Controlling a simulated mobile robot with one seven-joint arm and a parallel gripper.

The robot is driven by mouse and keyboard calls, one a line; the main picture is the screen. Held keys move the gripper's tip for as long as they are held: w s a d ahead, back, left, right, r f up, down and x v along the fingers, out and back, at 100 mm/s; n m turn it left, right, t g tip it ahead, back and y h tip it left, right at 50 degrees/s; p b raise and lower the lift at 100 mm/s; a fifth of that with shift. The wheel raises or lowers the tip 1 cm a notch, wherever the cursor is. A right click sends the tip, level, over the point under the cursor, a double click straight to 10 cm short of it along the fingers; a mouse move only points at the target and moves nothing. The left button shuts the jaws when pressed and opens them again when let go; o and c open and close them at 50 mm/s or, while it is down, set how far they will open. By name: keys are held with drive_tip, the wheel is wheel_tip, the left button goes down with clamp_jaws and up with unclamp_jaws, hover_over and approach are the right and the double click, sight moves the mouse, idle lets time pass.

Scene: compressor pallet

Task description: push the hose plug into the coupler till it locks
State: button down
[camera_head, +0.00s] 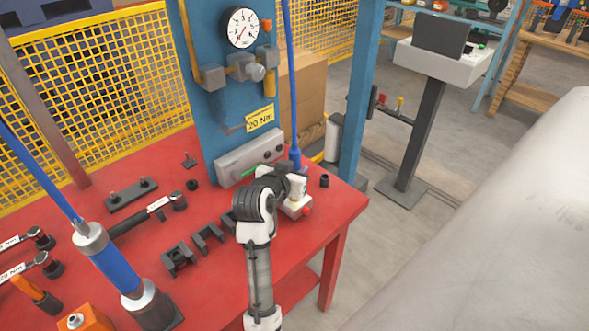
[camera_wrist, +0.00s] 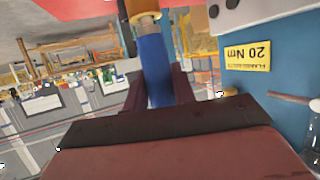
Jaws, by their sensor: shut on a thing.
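A blue hose (camera_head: 289,80) hangs down to a thicker blue end (camera_head: 295,158) at my gripper (camera_head: 293,174), over the right part of the red bench. In the wrist view my gripper (camera_wrist: 159,84) has its dark jaws on either side of this blue hose end (camera_wrist: 155,62) and is shut on it. A brass-coloured collar (camera_wrist: 142,8) shows at the far tip of the blue part, at the top edge. I cannot make out the coupler for certain. My wrist hides much of the area below the hose end, so I cannot tell whether plug and coupler touch.
The red bench (camera_head: 105,237) carries black brackets (camera_head: 178,259), a torque wrench (camera_head: 148,215) and a blue-and-silver tool (camera_head: 118,270). A blue panel with a gauge (camera_head: 241,28) and a grey box (camera_head: 249,158) stand behind. A large pale surface (camera_head: 500,220) fills the right.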

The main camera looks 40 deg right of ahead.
drive_tip(key=shift+f+b, duration=0.35)
drive_tip(key=shift+f, duration=0.2)
drive_tip(key=c, duration=1.1)
unclamp_jaws()
drive_tip(key=b+v, duration=0.1)
drive_tip(key=v, duration=1.3)
drive_tip(key=shift+s+f, duration=0.1)
drive_tip(key=shift+f, duration=0.05)
